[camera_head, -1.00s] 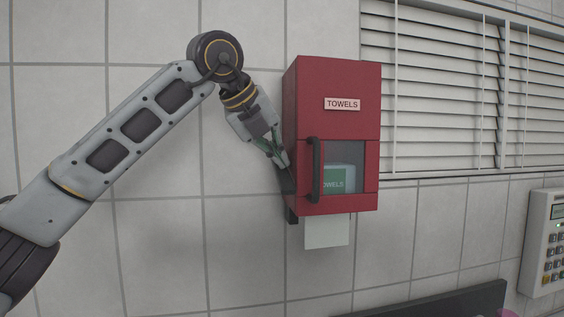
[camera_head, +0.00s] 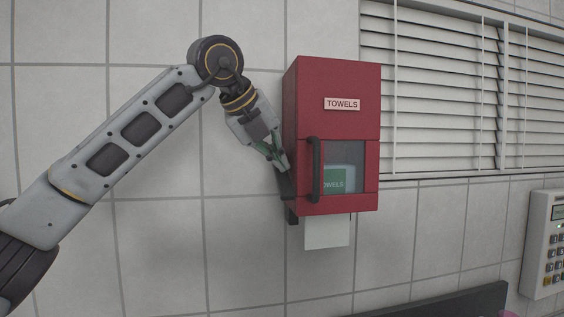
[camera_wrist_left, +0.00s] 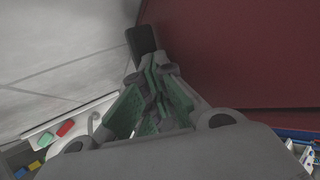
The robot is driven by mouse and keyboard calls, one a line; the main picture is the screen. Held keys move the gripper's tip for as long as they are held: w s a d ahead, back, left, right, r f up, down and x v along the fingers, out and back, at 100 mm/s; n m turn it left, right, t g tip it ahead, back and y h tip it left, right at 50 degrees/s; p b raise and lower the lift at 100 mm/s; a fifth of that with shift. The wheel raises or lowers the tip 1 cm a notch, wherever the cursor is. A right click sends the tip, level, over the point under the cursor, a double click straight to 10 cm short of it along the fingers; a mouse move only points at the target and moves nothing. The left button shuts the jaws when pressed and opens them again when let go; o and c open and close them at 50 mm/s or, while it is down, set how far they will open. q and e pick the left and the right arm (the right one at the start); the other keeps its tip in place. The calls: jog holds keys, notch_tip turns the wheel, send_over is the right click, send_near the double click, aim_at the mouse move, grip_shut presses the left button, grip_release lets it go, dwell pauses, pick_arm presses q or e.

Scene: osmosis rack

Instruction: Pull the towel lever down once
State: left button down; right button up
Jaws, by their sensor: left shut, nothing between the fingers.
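A red towel dispenser (camera_head: 338,120) labelled TOWELS hangs on the tiled wall, with a white towel (camera_head: 327,232) out of its underside. A dark lever (camera_head: 287,186) is at its left side, low down. My left gripper (camera_head: 284,168) is shut and empty, pointing down and right beside the dispenser's left wall, with its tips at the lever's upper end. In the left wrist view the shut fingers (camera_wrist_left: 152,66) point at the dark lever (camera_wrist_left: 142,40), beside the red wall (camera_wrist_left: 235,55). I cannot tell whether they touch it. My right gripper is not in view.
A black handle (camera_head: 316,170) and a window are on the dispenser's front. Window blinds (camera_head: 440,85) are to the right, and a keypad device (camera_head: 548,240) is at the right edge. The wall left of the dispenser is bare apart from my arm.

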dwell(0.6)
pick_arm(q)
jog(key=shift+r+p, duration=1.55)
jog(key=shift+r, duration=0.4)
jog(key=shift+r, duration=0.1)
jog(key=shift+r+p, duration=1.05)
jog(key=shift+r, duration=0.15)
jog(key=shift+r+p, duration=0.35)
jog(key=shift+r, duration=0.85)
jog(key=shift+s, duration=0.1)
